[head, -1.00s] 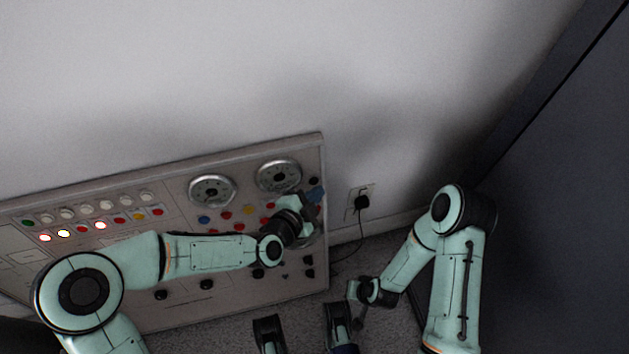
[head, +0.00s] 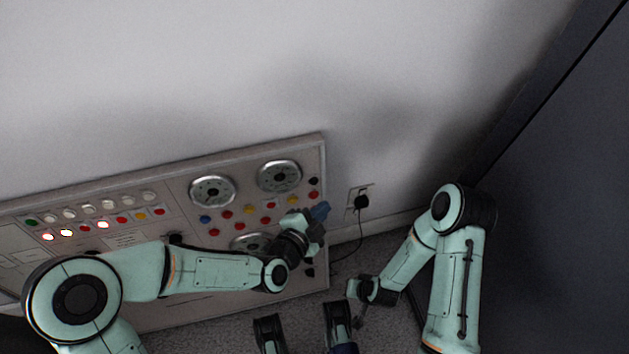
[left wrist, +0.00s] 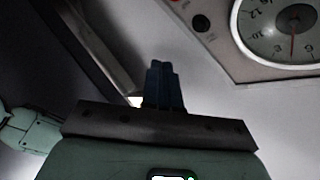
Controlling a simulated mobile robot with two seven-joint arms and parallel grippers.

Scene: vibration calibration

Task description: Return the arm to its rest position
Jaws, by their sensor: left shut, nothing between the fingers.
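My left gripper (head: 319,211) is at the right end of the control panel (head: 150,200), in front of its lower right part and below the right dial (head: 279,177). Its blue fingers are shut with nothing between them, and they also show in the left wrist view (left wrist: 163,86). I cannot tell how far they are from the panel face. My left arm crosses the lower part of the panel and hides some of its knobs. My right arm is folded at the right; its gripper (head: 358,312) hangs low and its fingers are too small and dark to read.
The panel has dials, coloured buttons and several lit lamps (head: 66,232). A wall socket with a black plug (head: 361,201) and cable is just right of my left gripper. A dark wall or door (head: 560,200) stands at the right. The space above the panel is clear.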

